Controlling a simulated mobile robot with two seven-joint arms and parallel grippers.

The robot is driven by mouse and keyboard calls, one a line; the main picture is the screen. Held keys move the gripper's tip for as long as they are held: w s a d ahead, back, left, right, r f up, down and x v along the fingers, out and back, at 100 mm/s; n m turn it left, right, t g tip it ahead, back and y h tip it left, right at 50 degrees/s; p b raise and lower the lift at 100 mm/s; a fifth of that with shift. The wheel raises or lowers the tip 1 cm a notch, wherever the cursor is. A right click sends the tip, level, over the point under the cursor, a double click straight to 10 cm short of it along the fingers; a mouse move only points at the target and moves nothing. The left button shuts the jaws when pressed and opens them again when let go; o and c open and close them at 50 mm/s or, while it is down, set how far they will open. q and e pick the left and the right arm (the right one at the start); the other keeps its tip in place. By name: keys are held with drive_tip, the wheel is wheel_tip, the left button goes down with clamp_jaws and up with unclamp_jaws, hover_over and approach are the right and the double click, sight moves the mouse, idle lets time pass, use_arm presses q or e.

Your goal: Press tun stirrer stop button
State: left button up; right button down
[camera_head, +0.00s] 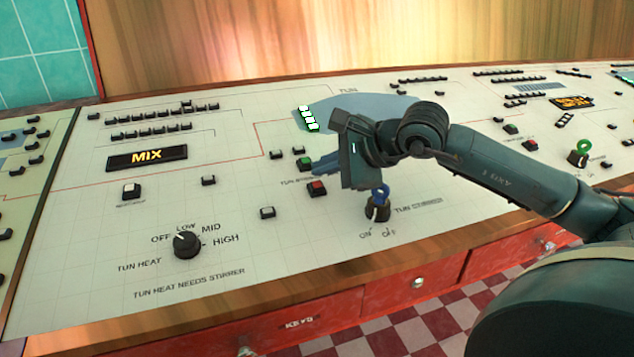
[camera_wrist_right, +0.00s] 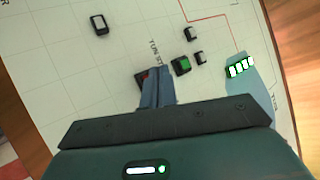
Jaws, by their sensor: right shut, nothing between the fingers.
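The red button (camera_head: 317,188) sits on the cream panel beside a partly hidden "TUN STIRRER" label. The green button (camera_head: 304,163) is just behind it. My right gripper (camera_head: 322,167) is shut and empty, its fingers pointing left just above and behind the red button in the head view. In the right wrist view my fingertips (camera_wrist_right: 155,74) partly cover the red button (camera_wrist_right: 141,77), with the green button (camera_wrist_right: 182,65) clear to their right. I cannot tell whether they touch the red button. My left gripper is not in view.
The tun stirrer key switch (camera_head: 377,209), with a blue key, stands below my right gripper. A lit MIX display (camera_head: 147,157) and button rows lie farther left.

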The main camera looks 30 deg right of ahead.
drive_tip(key=r, duration=0.2)
drive_tip(key=r+p, duration=0.1)
drive_tip(key=r, duration=0.1)
drive_tip(key=shift+s+a, duration=0.1)
drive_tip(key=shift+s, duration=0.3)
idle(0.4)
